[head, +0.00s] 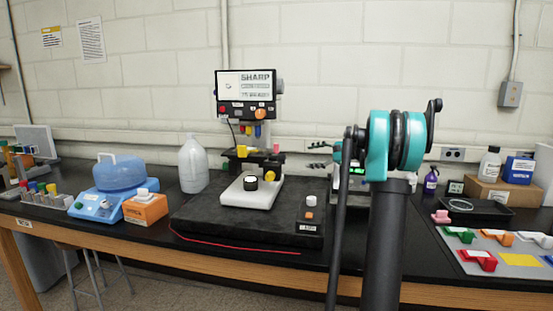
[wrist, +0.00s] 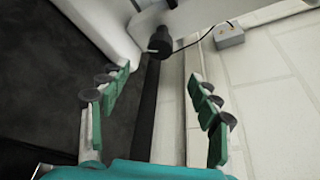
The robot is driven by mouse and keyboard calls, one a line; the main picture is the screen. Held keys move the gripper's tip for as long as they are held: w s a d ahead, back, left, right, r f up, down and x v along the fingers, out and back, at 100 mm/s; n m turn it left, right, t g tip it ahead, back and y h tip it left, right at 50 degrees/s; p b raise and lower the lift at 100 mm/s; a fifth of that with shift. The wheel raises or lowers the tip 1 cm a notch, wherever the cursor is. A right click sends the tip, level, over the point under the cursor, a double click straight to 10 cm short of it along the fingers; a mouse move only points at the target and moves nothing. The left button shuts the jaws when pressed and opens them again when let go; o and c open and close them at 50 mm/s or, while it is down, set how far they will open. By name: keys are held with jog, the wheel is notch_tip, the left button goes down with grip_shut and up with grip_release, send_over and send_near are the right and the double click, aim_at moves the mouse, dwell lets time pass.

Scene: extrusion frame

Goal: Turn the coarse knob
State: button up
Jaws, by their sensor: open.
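An instrument (head: 247,98) with a screen reading "SHARP" stands at the centre of the bench in the head view. An orange knob (head: 261,114) sits on its panel. Lower down, a black knob with a white top (head: 251,183) sits on the white base (head: 250,195), with a yellow knob (head: 268,178) beside it. I cannot tell which is the coarse knob. My gripper (wrist: 157,90) shows in the wrist view with its green fingers wide apart and nothing between them. My arm stands right of the instrument in the head view; it hides part of the bench behind it.
A control box (head: 309,218) with an orange and white knob is on the dark mat (head: 220,222). A white jug (head: 193,165) and blue container (head: 120,172) stand left. Coloured parts (head: 477,260) lie right. A grey wall box (wrist: 229,35) shows in the wrist view.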

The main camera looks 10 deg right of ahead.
aim_at(277, 160)
jog(key=x, duration=1.7)
jog(key=shift+a, duration=0.25)
jog(key=c, duration=1.2)
jog(key=shift+r+n+t+y, duration=0.1)
jog(key=shift+n+t+y, duration=0.3)
jog(key=shift+n, duration=0.7)
jog(key=shift+c, duration=0.3)
jog(key=o, duration=1.3)
jog(key=shift+d, duration=0.1)
jog(key=shift+c, duration=0.2)
jog(key=v, duration=1.2)
